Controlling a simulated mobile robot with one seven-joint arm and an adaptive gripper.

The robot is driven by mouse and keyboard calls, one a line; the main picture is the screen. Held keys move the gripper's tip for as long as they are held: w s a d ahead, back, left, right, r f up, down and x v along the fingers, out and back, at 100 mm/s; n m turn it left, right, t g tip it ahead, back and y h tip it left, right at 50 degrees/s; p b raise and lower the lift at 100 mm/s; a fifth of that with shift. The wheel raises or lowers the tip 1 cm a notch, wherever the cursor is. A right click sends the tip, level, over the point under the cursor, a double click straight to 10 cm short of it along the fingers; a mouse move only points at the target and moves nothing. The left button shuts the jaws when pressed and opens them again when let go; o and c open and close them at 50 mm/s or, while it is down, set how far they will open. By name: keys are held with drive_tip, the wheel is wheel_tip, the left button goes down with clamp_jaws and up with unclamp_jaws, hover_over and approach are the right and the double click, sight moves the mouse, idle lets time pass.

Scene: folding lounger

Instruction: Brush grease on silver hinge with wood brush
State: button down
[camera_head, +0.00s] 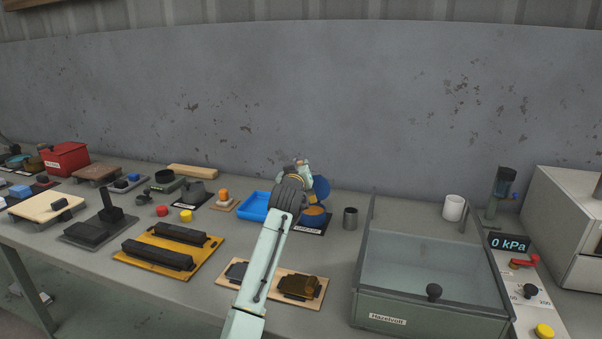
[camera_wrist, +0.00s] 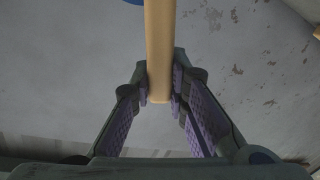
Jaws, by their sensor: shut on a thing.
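My gripper (camera_wrist: 160,100) is shut on a pale wooden handle (camera_wrist: 159,45), most likely the wood brush, whose bristle end is out of the wrist view. In the head view my gripper (camera_head: 303,170) is above the bench near a round tin of orange-brown stuff (camera_head: 314,212), likely the grease, with a blue lid (camera_head: 321,188) raised behind it. The brush is mostly hidden there by my arm. A wooden board (camera_head: 268,292) in front carries a dark grey hinge-like piece (camera_head: 236,271) and a brown one (camera_head: 300,287); I cannot tell which is the silver hinge.
A blue tray (camera_head: 254,207) lies left of the tin and a grey metal cup (camera_head: 350,218) right of it. A glass-topped box (camera_head: 430,300) takes up the right. A yellow plate (camera_head: 150,263) with black blocks lies left. The wall (camera_head: 300,90) stands close behind.

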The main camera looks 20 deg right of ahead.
drive_tip(key=shift+r, duration=1.9)
drive_tip(key=shift+a, duration=0.1)
